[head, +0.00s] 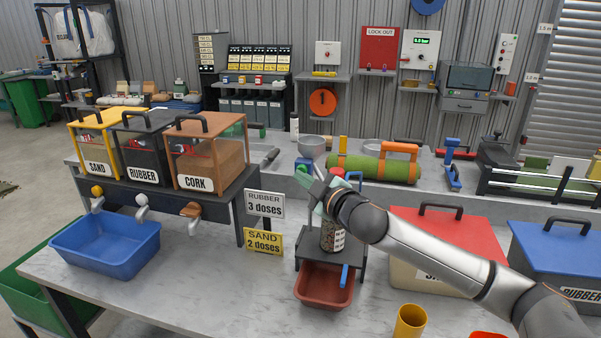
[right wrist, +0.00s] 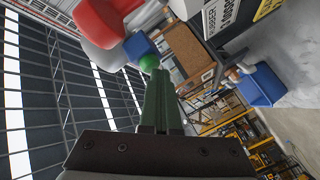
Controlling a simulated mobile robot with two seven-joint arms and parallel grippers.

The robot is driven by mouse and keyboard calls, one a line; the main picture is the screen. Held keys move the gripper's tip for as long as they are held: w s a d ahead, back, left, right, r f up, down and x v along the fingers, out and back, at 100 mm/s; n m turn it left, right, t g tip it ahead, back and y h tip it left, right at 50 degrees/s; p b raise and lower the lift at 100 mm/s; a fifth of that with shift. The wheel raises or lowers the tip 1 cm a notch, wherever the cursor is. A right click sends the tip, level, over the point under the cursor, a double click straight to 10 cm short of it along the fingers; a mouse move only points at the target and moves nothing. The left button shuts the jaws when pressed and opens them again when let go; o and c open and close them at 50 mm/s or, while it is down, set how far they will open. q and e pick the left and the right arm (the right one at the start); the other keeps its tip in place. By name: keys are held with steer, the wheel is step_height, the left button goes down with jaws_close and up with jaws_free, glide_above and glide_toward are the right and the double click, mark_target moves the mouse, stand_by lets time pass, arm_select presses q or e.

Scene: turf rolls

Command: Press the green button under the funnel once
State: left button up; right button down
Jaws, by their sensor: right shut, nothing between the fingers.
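The grey funnel (head: 312,146) stands at the middle of the bench in the head view. Below it is a small blue box (head: 303,164). In the right wrist view the blue box (right wrist: 138,45) carries a round green button (right wrist: 148,63). My right gripper (head: 317,190) has green fingers, shut and empty, just in front of the box. In the right wrist view the shut fingertips (right wrist: 157,78) point at the green button and overlap its lower edge. I cannot tell whether they touch. The button is mostly hidden by the gripper in the head view. My left gripper is not in view.
A red-topped part (head: 337,171) is close beside my right wrist. A jar (head: 332,236) stands behind a red tray (head: 325,286) below it. Dose signs (head: 264,205) stand to the left. A green roll (head: 375,168) lies behind. Bare bench (head: 210,290) is free front left.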

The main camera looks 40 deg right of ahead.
steer(key=shift+s+a, duration=0.55)
steer(key=shift+s+a, duration=1.65)
steer(key=shift+a, duration=0.25)
steer(key=shift+f, duration=0.1)
